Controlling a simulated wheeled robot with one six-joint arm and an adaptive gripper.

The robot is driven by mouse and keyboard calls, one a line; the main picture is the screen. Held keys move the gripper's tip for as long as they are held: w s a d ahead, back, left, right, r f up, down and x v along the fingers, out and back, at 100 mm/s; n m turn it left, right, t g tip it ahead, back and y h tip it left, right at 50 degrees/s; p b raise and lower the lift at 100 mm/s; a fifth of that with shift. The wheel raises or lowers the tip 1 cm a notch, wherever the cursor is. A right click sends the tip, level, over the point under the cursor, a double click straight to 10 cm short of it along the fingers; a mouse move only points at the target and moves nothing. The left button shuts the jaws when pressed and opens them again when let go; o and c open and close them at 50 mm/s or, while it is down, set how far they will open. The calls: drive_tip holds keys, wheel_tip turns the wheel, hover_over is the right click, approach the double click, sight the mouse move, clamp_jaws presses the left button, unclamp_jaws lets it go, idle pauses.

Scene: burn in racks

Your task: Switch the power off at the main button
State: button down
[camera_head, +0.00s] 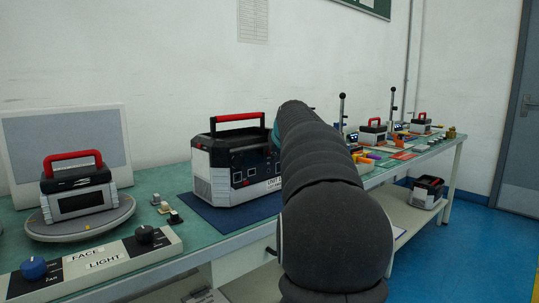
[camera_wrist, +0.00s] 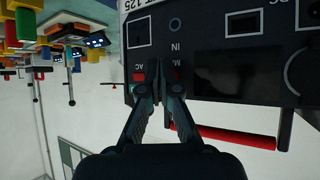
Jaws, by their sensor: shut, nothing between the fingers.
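The power station (camera_head: 215,165), a black and grey box with a red handle, stands on a dark blue mat on the bench in the head view. In the wrist view its front panel (camera_wrist: 235,70) appears upside down and close. My gripper (camera_wrist: 158,85) is shut and empty, its fingertips right at the panel. A red patch (camera_wrist: 139,77) by the letters AC shows left of the tips. I cannot tell whether the tips touch the panel. My arm hides the gripper in the head view.
A smaller red-handled unit (camera_head: 77,190) sits on a round turntable at left, behind a panel with knobs (camera_head: 95,262). Small blocks (camera_head: 166,208) lie between. More units and upright levers (camera_head: 342,110) stand farther along the bench. Another unit (camera_head: 426,192) is on the lower shelf.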

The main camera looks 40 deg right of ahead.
drive_tip(key=shift+s, duration=0.5)
drive_tip(key=s+b, duration=0.3)
drive_tip(key=s, duration=0.3)
drive_tip(key=shift+d, duration=0.4)
idle(0.4)
drive_tip(key=s+d+b, duration=0.1)
drive_tip(key=s+b, duration=0.2)
drive_tip(key=s, duration=0.5)
drive_tip(key=shift+b, duration=0.4)
drive_tip(key=shift+w, duration=0.1)
idle(0.6)
